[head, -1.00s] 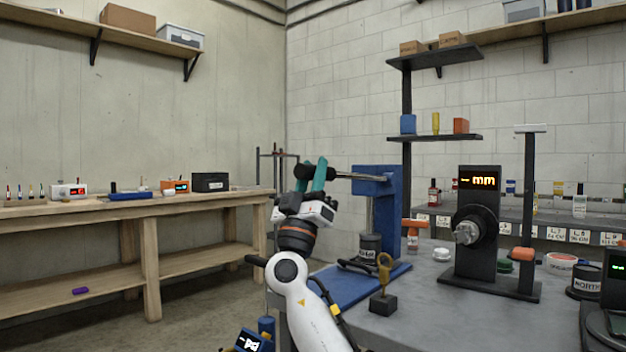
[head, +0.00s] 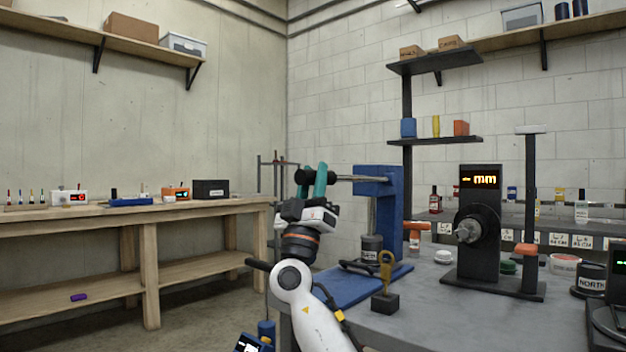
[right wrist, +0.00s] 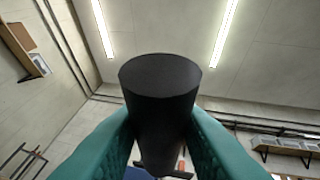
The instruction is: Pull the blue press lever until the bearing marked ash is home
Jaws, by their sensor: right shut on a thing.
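The blue press (head: 378,186) stands on a blue base plate (head: 345,288) on the grey bench. Its lever (head: 357,178) is a grey rod running left from the press head, nearly level, with a black grip at its end. My right gripper (head: 320,180) has its teal fingers shut on that grip. The right wrist view shows the black grip (right wrist: 160,85) upright between both fingers. A dark labelled cylinder (head: 371,246) sits under the press ram; its label is too small to read, and I cannot tell how deep the bearing sits. My left gripper is not in view.
A brass-coloured key-shaped piece on a dark block (head: 385,283) stands in front of the press. A black gauge with an "mm" display (head: 479,215) stands to the right. A wooden bench (head: 150,222) runs along the left wall, with open floor before it.

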